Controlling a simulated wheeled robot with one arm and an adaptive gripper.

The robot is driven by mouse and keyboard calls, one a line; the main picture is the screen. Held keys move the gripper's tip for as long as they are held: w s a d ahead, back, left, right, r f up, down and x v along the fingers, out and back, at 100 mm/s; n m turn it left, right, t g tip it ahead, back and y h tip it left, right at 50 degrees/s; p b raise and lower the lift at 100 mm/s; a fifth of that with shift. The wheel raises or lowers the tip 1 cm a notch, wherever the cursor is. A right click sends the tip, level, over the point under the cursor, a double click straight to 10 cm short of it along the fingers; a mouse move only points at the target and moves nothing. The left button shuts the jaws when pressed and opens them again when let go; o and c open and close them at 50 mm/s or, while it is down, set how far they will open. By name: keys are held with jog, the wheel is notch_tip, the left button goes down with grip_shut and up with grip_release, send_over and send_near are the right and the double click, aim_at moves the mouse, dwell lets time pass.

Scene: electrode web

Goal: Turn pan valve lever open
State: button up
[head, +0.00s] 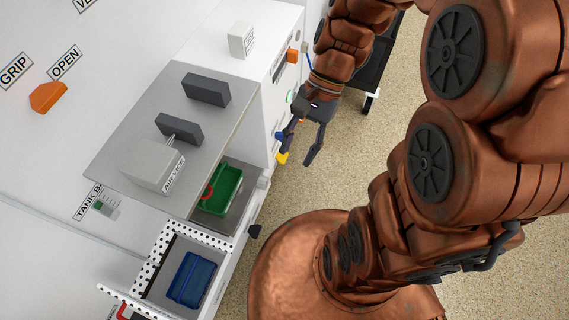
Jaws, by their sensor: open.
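My gripper (299,147) hangs beside the white cabinet's right side, its two dark fingers spread apart with nothing between them. A small yellow part (282,158) and a small blue part (279,136) stick out from the cabinet side, just left of the fingers. I cannot tell whether either is the pan valve lever, or whether a finger touches them. An orange handle (48,97) lies between the labels GRIP and OPEN on the white surface at left. No label naming the pan valve is readable.
A grey shelf (225,125) carries dark blocks and a white box (153,165). A dark wheeled cart (375,75) stands behind my arm. Speckled floor is free right of the cabinet.

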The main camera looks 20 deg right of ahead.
jog(key=w+a+f+m+y+b, duration=0.1)
jog(key=w+f+m+y+b, duration=0.1)
jog(key=w+f+m+b, duration=0.4)
jog(key=w+f+m+y+b, duration=0.2)
jog(key=w+f+y+b, duration=0.15)
jog(key=f, duration=0.55)
jog(key=m+t+y+b, duration=0.4)
jog(key=m+t+b, duration=1.1)
jog(key=m+b, duration=1)
send_near(285, 157)
jog(key=w+a+m+p, duration=0.1)
jog(key=a+p, duration=0.1)
jog(key=b+x, duration=0.1)
jog(key=x, duration=0.1)
jog(key=b+x, duration=0.1)
jog(key=x, duration=0.1)
jog(key=f+b+x, duration=0.1)
jog(key=x, duration=0.2)
jog(key=shift+w+a+b, duration=0.25)
jog(key=shift+w+b, duration=0.05)
jog(key=shift+b, duration=0.05)
grip_shut()
